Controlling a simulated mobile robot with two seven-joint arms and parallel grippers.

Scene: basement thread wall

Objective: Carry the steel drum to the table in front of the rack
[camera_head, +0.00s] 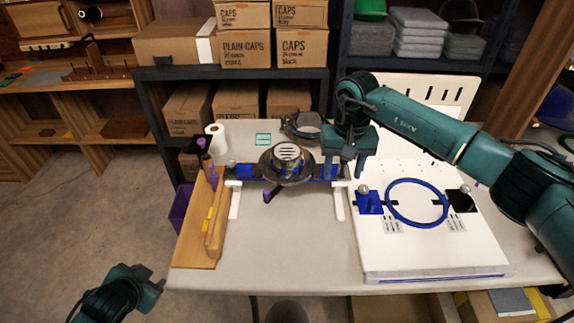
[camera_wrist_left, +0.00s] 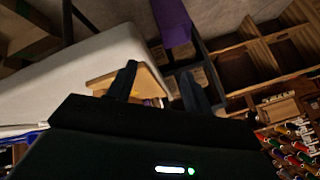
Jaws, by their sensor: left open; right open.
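A silver slotted drum-like piece (camera_head: 288,154) sits on a dark round base in the middle of the pale table (camera_head: 300,255), in front of the dark rack (camera_head: 235,73). A blue bar (camera_head: 245,172) runs beneath it. My right gripper (camera_head: 347,172) points down with its fingers apart at the right end of this bar, to the right of the drum; whether it touches the bar I cannot tell. My left gripper (camera_head: 150,278) is open and empty, low at the left, off the table. Its two separated fingers show in the left wrist view (camera_wrist_left: 157,88).
A white board with a blue hoop (camera_head: 388,205) covers the table's right side. A wooden board (camera_head: 194,250) with tools lies along the left edge. A white roll (camera_head: 215,139) stands behind it. Cap boxes (camera_head: 302,47) fill the rack. The table's front middle is clear.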

